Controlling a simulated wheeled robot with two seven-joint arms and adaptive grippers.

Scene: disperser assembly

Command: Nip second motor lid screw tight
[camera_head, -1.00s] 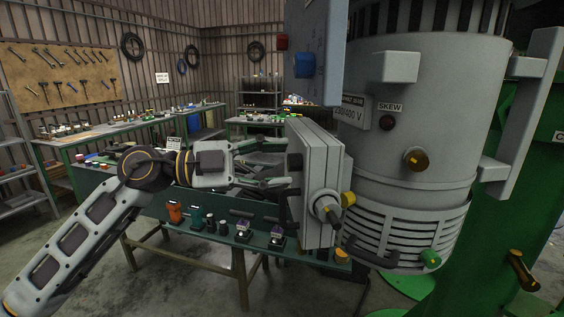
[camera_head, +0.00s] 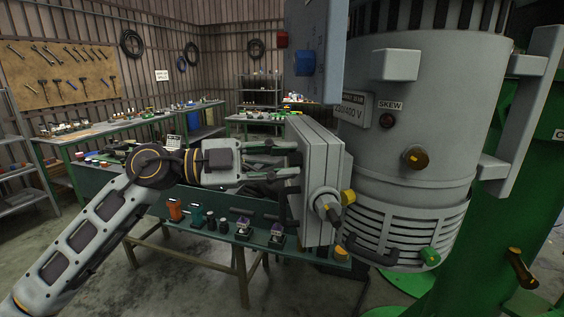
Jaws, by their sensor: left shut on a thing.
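The grey motor lid (camera_head: 312,160) stands upright on the left side of the big motor (camera_head: 405,120), with a round fitting (camera_head: 328,207) low on its front. My left gripper (camera_head: 285,160) reaches in from the left with its fingertips close to the lid's left edge. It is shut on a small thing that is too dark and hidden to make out. I cannot make out a single lid screw clearly, nor whether the gripper touches the lid. My right gripper is out of view.
A green bench (camera_head: 205,228) with an orange tool (camera_head: 175,209), a teal tool and several small parts stands under my left arm. A blue-grey box (camera_head: 318,50) hangs above the lid. The green stand (camera_head: 520,215) is at the right. Floor is free at lower left.

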